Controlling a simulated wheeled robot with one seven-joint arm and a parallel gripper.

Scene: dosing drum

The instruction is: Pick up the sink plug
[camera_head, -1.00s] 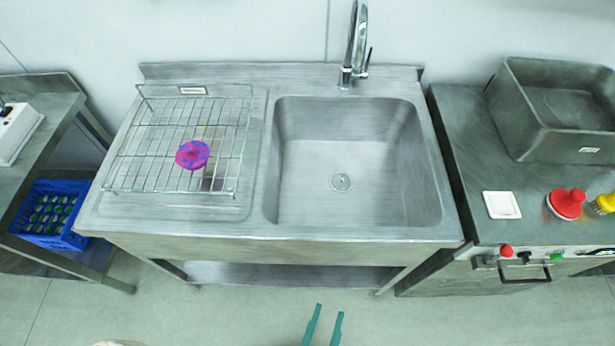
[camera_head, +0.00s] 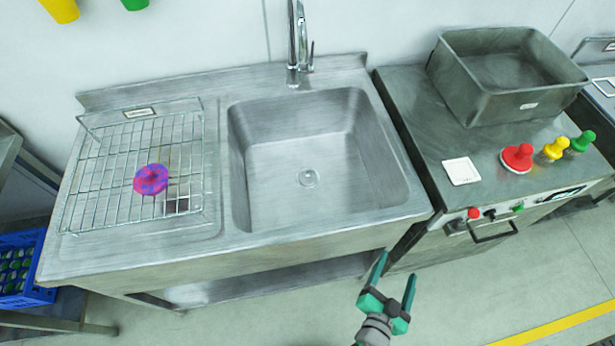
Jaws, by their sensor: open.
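A round pink and purple piece with a small knob (camera_head: 151,179), which looks like the sink plug, lies on the wire rack (camera_head: 92,178) on the left drainboard. My gripper (camera_head: 396,267) has green fingers, spread open and empty. It shows at the bottom, in front of the sink unit's right end, well away from the pink and purple piece.
A chrome tap (camera_head: 292,50) stands behind the basin. The right counter holds a metal tub (camera_head: 490,105), a white square (camera_head: 461,171), and red (camera_head: 517,158), yellow (camera_head: 556,149) and green (camera_head: 579,142) knobbed pieces. A blue crate (camera_head: 25,293) is at lower left.

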